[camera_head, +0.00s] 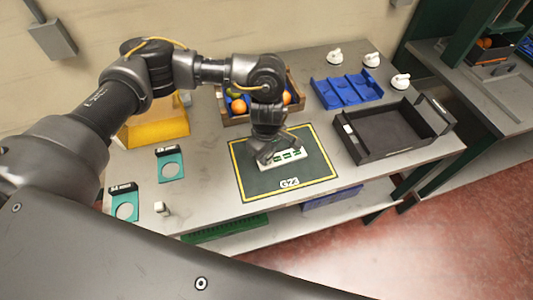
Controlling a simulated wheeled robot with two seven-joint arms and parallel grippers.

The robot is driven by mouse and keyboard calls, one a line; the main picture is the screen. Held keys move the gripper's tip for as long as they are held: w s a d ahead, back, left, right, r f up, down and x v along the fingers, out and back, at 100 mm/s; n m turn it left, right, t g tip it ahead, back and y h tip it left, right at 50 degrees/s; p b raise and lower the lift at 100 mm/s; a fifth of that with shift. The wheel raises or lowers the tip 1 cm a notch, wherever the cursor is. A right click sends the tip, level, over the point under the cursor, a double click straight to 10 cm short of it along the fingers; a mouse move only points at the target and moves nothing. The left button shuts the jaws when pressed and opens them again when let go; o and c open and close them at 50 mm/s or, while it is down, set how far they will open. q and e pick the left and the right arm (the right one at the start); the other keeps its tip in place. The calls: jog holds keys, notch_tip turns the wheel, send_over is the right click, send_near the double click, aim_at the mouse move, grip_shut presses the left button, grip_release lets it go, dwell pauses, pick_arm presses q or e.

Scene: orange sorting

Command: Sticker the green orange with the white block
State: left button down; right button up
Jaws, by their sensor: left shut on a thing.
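My left gripper (279,151) is low over the dark green mat (258,190), pointing down. It is shut on the white piece with green patches (285,158), which is at the mat; I cannot tell whether it touches the mat. A small whitish block (162,208) stands near the table's front left edge. A wooden crate (234,120) behind the mat holds a greenish fruit (233,93) and orange ones (239,106), (287,98). My arm hides part of the crate. My right gripper is not in view.
Two teal stands (170,153), (123,187) are at left, near a yellow bin (155,128). A blue tray (346,91) and a black tray (390,131) are at right. White objects (335,57), (371,59), (400,81) stand behind. The mat's front is clear.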

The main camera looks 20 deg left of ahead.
pick_arm(q)
jog(key=shift+f, duration=0.2)
jog(key=shift+s+f+b, duration=0.1)
jog(key=shift+b, duration=0.45)
dwell(1.4)
jog(key=shift+r+p, duration=0.8)
jog(key=shift+r, duration=0.4)
jog(key=shift+r+p, duration=1.35)
jog(key=shift+r, duration=1.05)
